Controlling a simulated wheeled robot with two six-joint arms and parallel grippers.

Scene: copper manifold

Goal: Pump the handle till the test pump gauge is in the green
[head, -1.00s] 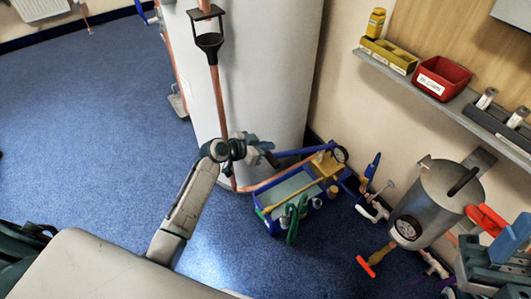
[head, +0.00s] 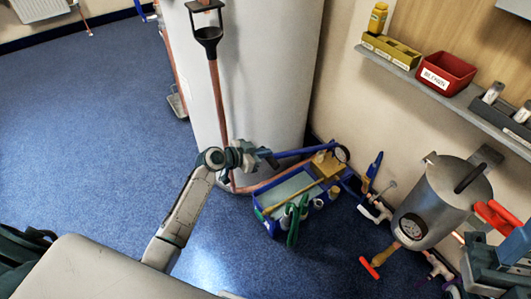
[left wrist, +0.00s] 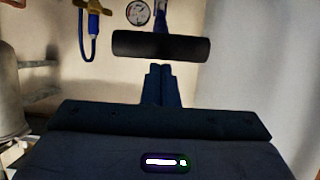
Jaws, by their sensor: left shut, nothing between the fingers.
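The test pump is a blue open box (head: 262,224) on the floor at the foot of the white cylinder. Its blue pump handle (head: 300,152) reaches left from the pump towards my left gripper (head: 266,155). In the left wrist view the handle's black crossbar grip (left wrist: 160,46) lies across, just past the tips of my left gripper (left wrist: 159,72). The gripper is shut and empty; whether it touches the grip I cannot tell. The round gauge (head: 342,154) is edge-on in the head view. The left wrist view shows its white dial (left wrist: 138,12), with the needle too small to read.
The white cylinder (head: 255,80) with copper pipe stands behind the gripper. A steel vessel (head: 436,200) with valves is at the right. A wall shelf (head: 440,88) holds a red tray (head: 442,74). Blue floor (head: 90,130) is free at the left.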

